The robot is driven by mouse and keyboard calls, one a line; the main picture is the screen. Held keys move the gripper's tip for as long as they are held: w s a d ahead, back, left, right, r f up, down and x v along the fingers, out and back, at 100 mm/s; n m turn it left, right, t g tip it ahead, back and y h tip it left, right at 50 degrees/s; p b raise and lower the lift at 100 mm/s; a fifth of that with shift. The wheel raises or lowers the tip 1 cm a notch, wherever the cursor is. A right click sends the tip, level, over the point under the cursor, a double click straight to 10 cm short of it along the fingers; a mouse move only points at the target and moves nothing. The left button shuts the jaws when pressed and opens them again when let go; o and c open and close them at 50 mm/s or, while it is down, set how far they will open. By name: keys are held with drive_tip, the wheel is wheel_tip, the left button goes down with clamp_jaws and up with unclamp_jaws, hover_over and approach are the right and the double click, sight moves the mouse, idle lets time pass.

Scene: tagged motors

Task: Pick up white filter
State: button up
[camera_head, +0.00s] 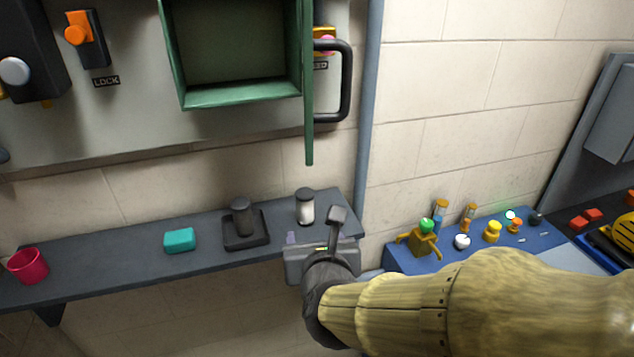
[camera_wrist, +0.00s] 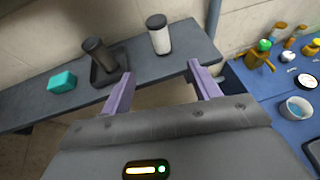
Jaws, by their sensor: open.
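The white filter (camera_head: 306,209) is a small white cylinder with a dark cap. It stands upright on the dark shelf (camera_head: 110,259), near its right end. It also shows in the wrist view (camera_wrist: 158,36), beyond the fingers and between them in the picture. My gripper (camera_wrist: 158,82) is open and empty, with two purple fingers spread apart. In the head view my gripper (camera_head: 312,242) is at the shelf's front edge, just below the filter in the picture and apart from it. The arm hides part of the gripper there.
Left of the filter a dark cylinder (camera_head: 241,217) stands on a square black base (camera_head: 247,240). A teal block (camera_head: 180,240) and a red cup (camera_head: 28,266) sit farther left. A green open box (camera_head: 240,50) is above. A blue table (camera_head: 407,258) with several small parts is right.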

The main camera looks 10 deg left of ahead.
sight(306, 209)
idle(0.3)
drive_tip(key=shift+p+x, duration=1.45)
drive_tip(key=shift+x, duration=4.7)
drive_tip(key=shift+d+f, duration=0.1)
drive_tip(key=shift+w+a+p, duration=0.3)
drive_tip(key=shift+w+p, duration=0.45)
drive_tip(key=shift+p, duration=0.1)
drive_tip(key=p+x, duration=0.1)
drive_tip(key=x, duration=0.1)
drive_tip(key=shift+w+a+f+p, duration=0.15)
drive_tip(key=shift+w+p, duration=0.2)
drive_tip(key=shift+p, duration=0.05)
drive_tip(key=shift+w+a+f, duration=0.15)
drive_tip(key=shift+w+f, duration=0.1)
drive_tip(key=shift+w, duration=0.15)
drive_tip(key=c, duration=1.1)
